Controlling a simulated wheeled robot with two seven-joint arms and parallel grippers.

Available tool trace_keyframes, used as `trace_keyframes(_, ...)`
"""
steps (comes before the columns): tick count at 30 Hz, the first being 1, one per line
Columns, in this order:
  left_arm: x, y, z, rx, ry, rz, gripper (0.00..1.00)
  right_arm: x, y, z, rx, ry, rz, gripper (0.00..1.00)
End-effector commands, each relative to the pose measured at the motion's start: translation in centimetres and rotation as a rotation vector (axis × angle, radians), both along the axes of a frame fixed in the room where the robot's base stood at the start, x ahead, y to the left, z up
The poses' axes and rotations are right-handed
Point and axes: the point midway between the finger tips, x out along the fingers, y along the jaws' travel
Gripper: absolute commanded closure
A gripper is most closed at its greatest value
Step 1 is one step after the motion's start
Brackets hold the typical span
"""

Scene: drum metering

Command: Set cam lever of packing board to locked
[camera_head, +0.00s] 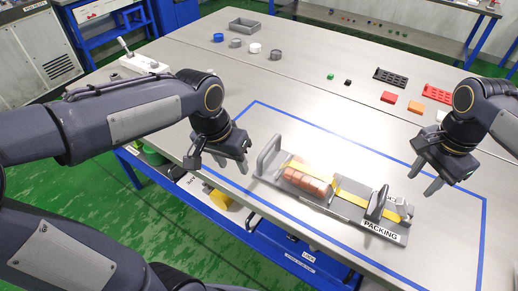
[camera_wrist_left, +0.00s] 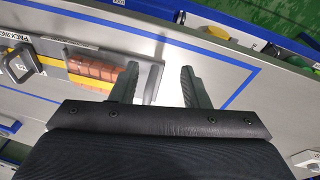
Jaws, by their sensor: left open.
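The packing board (camera_head: 345,219) is a grey plate labelled PACKING on the table inside a blue tape outline. It carries orange-brown blocks (camera_head: 308,180) under a yellow strap (camera_head: 352,189).
Grey and white rings (camera_head: 254,48) and a grey tray (camera_head: 244,24) lie at the back left. Black racks (camera_head: 390,78), a red rack (camera_head: 437,94) and small coloured blocks (camera_head: 389,97) lie at the back right. The table middle behind the board is clear.

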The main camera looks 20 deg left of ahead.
Motion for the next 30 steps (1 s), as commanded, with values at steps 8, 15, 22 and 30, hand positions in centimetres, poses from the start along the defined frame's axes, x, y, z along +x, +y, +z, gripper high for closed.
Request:
trace_keyframes(8, 7.0, -2.1, -2.9, 0.113, 0.117, -0.09, 0.58, 0.0, 0.0, 0.0, 0.0, 0.0, 0.0, 0.64)
trace_keyframes(15, 9.0, -2.9, -4.5, 0.15, 0.151, -0.112, 0.58, 0.0, 0.0, 0.0, 0.0, 0.0, 0.0, 0.64)
trace_keyframes(22, 8.9, -2.9, -7.4, 0.151, 0.156, -0.113, 0.58, 0.0, 0.0, 0.0, 0.0, 0.0, 0.0, 0.64)
trace_keyframes(30, 9.0, -2.9, -11.1, 0.151, 0.152, -0.112, 0.58, 0.0, 0.0, 0.0, 0.0, 0.0, 0.0, 0.64)
